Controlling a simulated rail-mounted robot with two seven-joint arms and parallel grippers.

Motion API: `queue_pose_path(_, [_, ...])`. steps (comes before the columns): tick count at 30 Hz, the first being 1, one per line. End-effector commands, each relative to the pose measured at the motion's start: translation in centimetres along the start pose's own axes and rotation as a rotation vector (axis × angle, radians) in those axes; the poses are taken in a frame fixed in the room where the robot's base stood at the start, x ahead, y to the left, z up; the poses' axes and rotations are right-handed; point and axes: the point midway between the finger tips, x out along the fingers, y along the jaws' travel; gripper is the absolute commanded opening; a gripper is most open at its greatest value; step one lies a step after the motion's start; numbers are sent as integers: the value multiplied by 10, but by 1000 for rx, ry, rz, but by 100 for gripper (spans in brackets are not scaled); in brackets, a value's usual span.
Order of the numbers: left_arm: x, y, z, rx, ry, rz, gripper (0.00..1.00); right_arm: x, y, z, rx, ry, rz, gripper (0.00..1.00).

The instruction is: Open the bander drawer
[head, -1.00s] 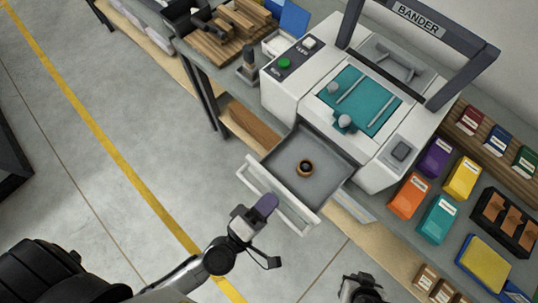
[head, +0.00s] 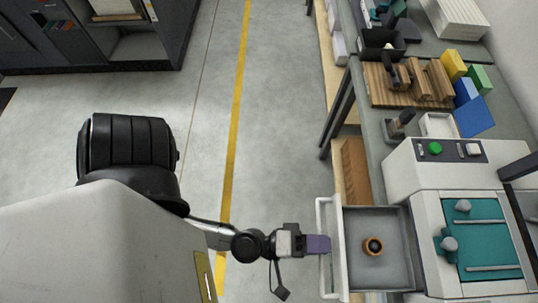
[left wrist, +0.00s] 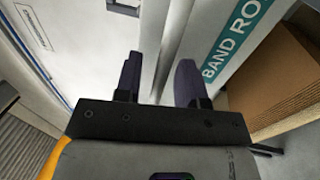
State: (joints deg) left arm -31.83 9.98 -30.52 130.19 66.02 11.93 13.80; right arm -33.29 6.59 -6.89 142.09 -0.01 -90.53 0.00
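The bander drawer (head: 384,276) is a grey tray pulled well out of the white bander, to the left in the head view. Its white bar handle (head: 323,212) runs along its front edge. My left gripper (head: 318,245) is at the handle's middle, with one purple finger seen over the bar. In the left wrist view my left gripper's dark purple fingers (left wrist: 158,80) stand apart, on either side of a pale bar, with a gap at the right finger. My right gripper is out of view.
The bander (head: 430,180) has a green button and a teal top plate. A wooden tray (head: 410,85) and a small tool (head: 400,123) stand behind it on the bench. Open floor with a yellow line (head: 235,130) lies to the left.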

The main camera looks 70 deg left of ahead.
Motion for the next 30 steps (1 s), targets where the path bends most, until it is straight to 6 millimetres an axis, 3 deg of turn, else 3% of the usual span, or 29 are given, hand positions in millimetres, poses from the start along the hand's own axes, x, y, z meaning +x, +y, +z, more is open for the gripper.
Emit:
queue_pose_path(5, [-16,-2,0,2,-3,-3,36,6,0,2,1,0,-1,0])
queue_pose_path(21, [-114,-1,0,1,-4,-3,36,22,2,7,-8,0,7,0])
queue_pose_path(30, [-136,0,0,1,-1,-1,36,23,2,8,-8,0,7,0])
